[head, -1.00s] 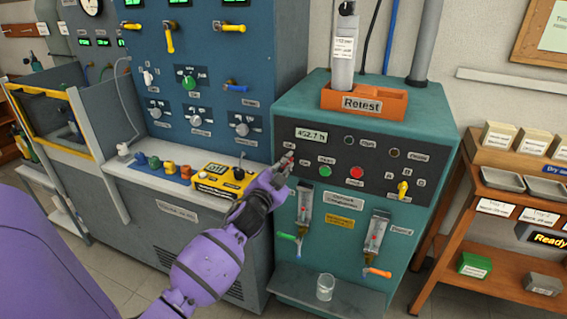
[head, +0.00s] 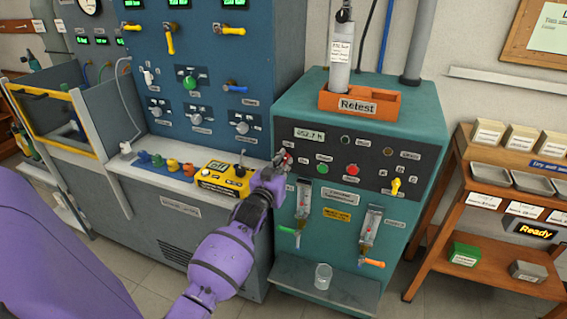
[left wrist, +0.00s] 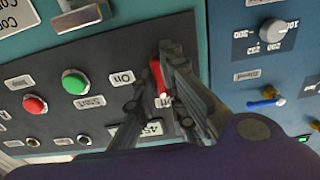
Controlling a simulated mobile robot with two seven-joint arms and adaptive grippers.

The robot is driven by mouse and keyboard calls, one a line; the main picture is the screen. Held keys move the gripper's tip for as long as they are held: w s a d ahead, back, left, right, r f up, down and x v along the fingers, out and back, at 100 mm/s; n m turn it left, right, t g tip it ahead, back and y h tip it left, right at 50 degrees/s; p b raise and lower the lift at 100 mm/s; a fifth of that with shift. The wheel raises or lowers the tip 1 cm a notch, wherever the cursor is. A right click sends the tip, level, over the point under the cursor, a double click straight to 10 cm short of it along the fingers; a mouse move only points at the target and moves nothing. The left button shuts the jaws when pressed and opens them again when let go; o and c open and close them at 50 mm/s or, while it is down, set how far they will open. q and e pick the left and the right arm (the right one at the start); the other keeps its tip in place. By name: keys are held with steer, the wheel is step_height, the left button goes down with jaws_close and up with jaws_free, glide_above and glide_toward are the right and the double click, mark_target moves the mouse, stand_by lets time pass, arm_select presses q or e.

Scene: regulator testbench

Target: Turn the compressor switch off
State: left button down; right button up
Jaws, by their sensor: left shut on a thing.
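The compressor switch, a small red lever (left wrist: 156,74), is on the dark control panel (head: 335,150) of the teal cabinet, at the panel's left end. My left gripper (head: 283,160) is shut on it. In the left wrist view the fingers of my left gripper (left wrist: 160,75) are on both sides of the lever and hide part of it. An "On" label (left wrist: 122,78) and a partly covered "Off" label (left wrist: 163,101) are beside the lever. I cannot tell exactly which way it is tilted. My right gripper is not in view.
A green button (head: 323,169) and a red button (head: 352,170) sit right of the switch, and a yellow knob (head: 396,186) farther right. Flow meters (head: 303,203) hang below. A yellow meter box (head: 222,178) stands on the bench to the left. A glass (head: 323,276) stands on the lower shelf.

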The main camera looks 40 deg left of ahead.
arm_select(q)
steer(key=shift+r, duration=0.1)
stand_by(0.4)
steer(key=c, duration=1.8)
jaws_free()
steer(key=v, duration=1.2)
